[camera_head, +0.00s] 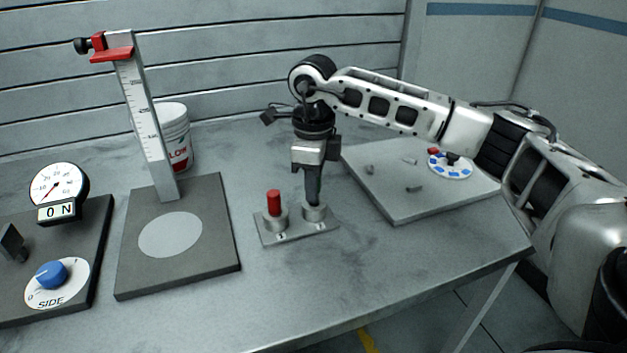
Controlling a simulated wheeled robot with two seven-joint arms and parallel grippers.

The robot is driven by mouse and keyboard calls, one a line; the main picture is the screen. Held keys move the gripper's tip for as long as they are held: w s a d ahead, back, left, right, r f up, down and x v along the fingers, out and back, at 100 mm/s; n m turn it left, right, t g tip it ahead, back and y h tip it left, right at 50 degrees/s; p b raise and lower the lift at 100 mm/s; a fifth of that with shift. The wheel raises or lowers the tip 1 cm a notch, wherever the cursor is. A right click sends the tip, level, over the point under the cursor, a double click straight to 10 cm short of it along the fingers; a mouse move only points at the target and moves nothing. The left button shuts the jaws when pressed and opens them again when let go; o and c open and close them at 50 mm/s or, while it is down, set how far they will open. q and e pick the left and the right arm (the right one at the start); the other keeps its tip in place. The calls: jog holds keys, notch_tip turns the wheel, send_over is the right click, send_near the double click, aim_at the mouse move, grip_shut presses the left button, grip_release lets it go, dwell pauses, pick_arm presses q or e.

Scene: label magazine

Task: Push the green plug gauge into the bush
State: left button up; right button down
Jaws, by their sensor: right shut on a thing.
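My right gripper (313,200) points straight down over the right-hand bush (315,214) on a small grey plate (298,234). Its fingers are shut, with their tips at or just above the top of the bush. The green plug gauge does not show; the fingers cover whatever they hold, and I cannot tell how deep it sits. A red plug (273,203) stands upright in the left-hand bush (274,221) of the same plate. My left gripper is not in view.
A height stand with a red slider (110,55) rises from a dark base (205,254) left of the plate. A force gauge (58,187) and blue knob (51,274) are further left. A white bucket (176,125) stands behind. A grey board (385,195) lies right. The front table is clear.

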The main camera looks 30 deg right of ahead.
jog(key=shift+f+b, duration=0.6)
jog(key=shift+f, duration=0.3)
jog(key=c, duration=1.2)
grip_release()
jog(key=shift+o, duration=0.2)
notch_tip(320, 180, up, 16)
jog(key=shift+p, duration=0.3)
